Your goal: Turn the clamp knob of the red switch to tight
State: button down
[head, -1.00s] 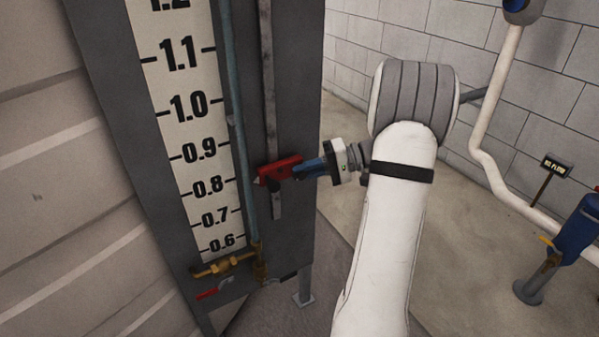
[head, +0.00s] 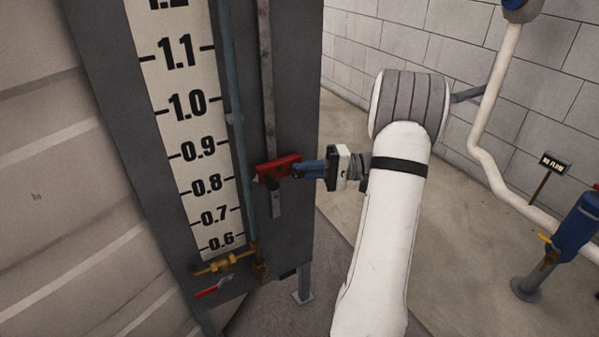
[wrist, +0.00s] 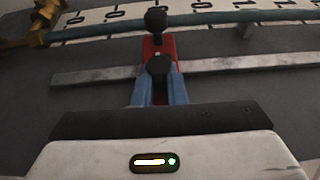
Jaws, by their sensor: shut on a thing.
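The red switch (head: 279,166) sits on the grey vertical rail beside the sight tube, level with the scale between 0.8 and 0.9. In the wrist view the red switch (wrist: 161,46) shows a black round knob (wrist: 159,65) on its near side and another black part (wrist: 156,20) at its far end. My gripper (head: 301,169) reaches in from the right with its blue fingers at the switch. In the wrist view my gripper (wrist: 158,84) has a finger on each side of the near knob, shut on it. The fingers hide the knob's sides.
The gauge scale board (head: 190,105) and blue-green sight tube (head: 236,120) stand left of the rail (head: 268,80). A brass valve (head: 222,264) with a red lever (head: 213,287) is below. Open floor and a white pipe (head: 490,110) lie to the right.

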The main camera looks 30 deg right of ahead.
jog(key=c, duration=1.5)
grip_release()
jog(key=p+v, duration=0.1)
jog(key=v, duration=0.6)
jog(key=shift+s+d, duration=0.15)
jog(key=shift+d, duration=0.25)
